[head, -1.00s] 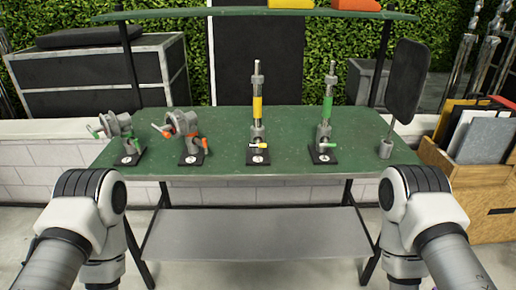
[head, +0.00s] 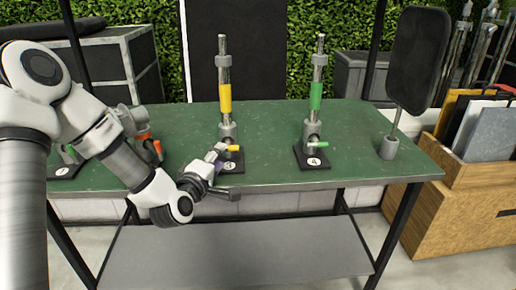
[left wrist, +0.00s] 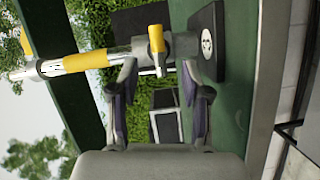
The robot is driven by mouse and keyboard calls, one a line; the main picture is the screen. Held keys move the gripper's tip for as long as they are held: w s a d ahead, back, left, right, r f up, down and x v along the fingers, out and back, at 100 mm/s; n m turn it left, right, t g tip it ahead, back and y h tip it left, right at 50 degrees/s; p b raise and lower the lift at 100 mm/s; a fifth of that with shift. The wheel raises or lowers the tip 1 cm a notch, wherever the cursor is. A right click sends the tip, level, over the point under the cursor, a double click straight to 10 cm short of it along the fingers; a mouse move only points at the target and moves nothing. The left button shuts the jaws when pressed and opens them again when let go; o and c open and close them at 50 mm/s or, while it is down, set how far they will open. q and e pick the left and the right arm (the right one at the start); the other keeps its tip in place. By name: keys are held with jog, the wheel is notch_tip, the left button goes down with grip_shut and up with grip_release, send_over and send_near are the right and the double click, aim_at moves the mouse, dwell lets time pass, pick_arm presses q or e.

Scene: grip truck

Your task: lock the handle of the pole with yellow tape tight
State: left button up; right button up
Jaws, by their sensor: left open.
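The pole with yellow tape (head: 225,98) stands upright in its holder on a black base (head: 232,166) on the green table. Its yellow handle (head: 234,148) sticks out low on the holder, toward the right. My left gripper (head: 225,172) is at the table's front edge, just in front of the holder. In the left wrist view the gripper (left wrist: 160,74) is open and empty, with the yellow handle (left wrist: 156,38) just beyond the fingertips, roughly between them. The handle appears apart from the fingers. My right gripper is out of view.
A pole with green tape (head: 316,95) and its green handle (head: 318,145) stand to the right on the table (head: 270,180). A black panel on a stand (head: 417,60) is farther right. Orange-handled and green-handled clamps at the left are partly hidden by my arm.

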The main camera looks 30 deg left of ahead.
pick_arm(q)
jog(key=w, duration=0.4)
jog(key=w+a, duration=0.1)
jog(key=w, duration=0.1)
jog(key=shift+w+f, duration=0.1)
jog(key=shift+f, duration=0.1)
jog(key=shift+r, duration=0.1)
grip_shut()
